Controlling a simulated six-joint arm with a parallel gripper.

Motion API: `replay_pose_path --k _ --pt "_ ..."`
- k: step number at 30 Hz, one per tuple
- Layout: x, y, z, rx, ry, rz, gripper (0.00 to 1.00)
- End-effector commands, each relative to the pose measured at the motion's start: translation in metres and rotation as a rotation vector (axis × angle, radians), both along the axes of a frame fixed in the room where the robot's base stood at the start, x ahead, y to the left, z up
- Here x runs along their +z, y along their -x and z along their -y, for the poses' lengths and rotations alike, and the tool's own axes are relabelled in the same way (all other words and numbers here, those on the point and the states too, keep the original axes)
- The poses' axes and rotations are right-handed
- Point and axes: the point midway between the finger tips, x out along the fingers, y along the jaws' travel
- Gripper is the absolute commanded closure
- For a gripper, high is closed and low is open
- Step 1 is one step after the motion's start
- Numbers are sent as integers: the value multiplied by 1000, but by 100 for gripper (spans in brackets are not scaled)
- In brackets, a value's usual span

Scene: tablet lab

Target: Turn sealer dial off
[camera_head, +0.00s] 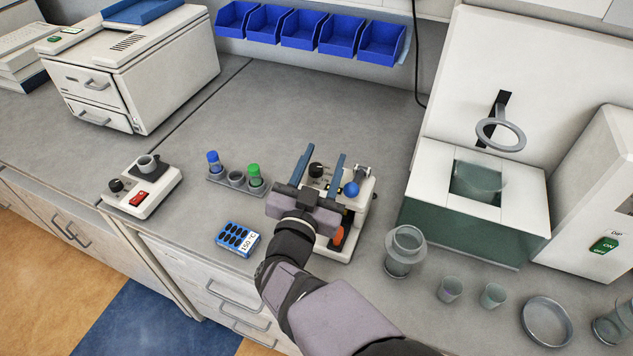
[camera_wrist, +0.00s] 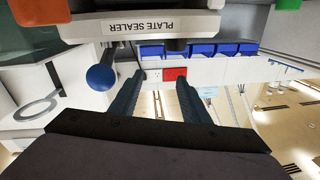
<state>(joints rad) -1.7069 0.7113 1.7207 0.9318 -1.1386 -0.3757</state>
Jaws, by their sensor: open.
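The plate sealer (camera_head: 359,208) is a small white machine on the bench, partly hidden by my arm. Its black dial (camera_head: 316,169) shows between my gripper fingers in the head view; its setting is too small to read. A blue ball knob (camera_head: 351,188) sits to the right of the fingers. My gripper (camera_head: 323,155) is open and empty, over the sealer. In the wrist view, my gripper (camera_wrist: 160,82) is open below the upside-down "PLATE SEALER" label (camera_wrist: 154,25), with the blue ball (camera_wrist: 100,77) left of the fingers.
A small device (camera_head: 140,190) with a red switch stands farther left. A glass jar (camera_head: 405,250) stands close right. The bench behind is clear.

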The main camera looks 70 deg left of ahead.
Motion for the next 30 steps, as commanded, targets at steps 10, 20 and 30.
replay_pose_path --k 10,20,30 --pt "-48 48 21 -8 136 114 57" --pt "-46 38 9 -10 139 114 57" --pt "-46 11 -24 -9 139 114 57"
